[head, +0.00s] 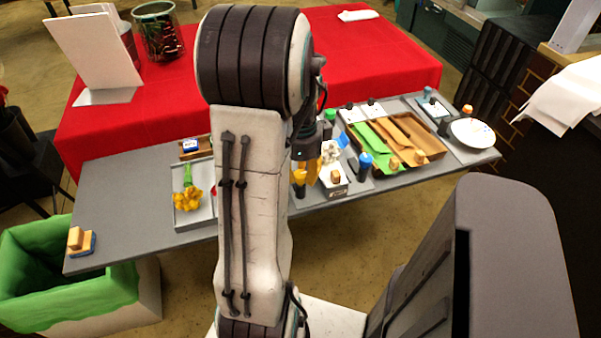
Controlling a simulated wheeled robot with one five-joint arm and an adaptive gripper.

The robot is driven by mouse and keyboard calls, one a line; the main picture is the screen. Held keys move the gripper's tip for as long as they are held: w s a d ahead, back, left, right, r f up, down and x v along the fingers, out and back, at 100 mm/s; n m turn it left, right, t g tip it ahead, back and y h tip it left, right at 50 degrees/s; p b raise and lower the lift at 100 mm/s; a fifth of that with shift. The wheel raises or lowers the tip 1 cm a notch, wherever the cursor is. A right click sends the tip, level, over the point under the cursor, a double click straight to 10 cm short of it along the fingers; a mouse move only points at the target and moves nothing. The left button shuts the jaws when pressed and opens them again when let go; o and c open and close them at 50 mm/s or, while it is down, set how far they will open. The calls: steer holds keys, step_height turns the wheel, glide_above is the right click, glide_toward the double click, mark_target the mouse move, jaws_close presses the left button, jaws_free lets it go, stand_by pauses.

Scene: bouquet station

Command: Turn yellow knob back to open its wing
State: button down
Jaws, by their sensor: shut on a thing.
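My arm fills the middle of the head view and hides part of the bench. My gripper (313,172) points down behind it at the bench's near edge and is shut. A yellow knob-like piece (299,176) on a dark upright post shows right at its fingers. The exact contact is partly hidden by the arm. The wing that belongs to this knob cannot be made out clearly. A similar dark post with a blue top (365,161) stands to the right, clear of the gripper.
The grey bench (120,205) carries a tray with yellow flowers (187,199), a small white box (333,186), a wooden tray with green and orange sheets (433,146), and a white plate (473,133). A green-lined bin (60,270) stands at left. The bench's left part is mostly clear.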

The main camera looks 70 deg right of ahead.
steer(key=shift+f, duration=0.1)
steer(key=n, duration=0.5)
steer(key=n+b, duration=0.1)
steer(key=n, duration=0.3)
steer(key=shift+n, duration=0.4)
steer(key=n, duration=0.4)
steer(key=shift+a+n, duration=0.1)
steer(key=shift+n, duration=2)
steer(key=c, duration=0.9)
jaws_free()
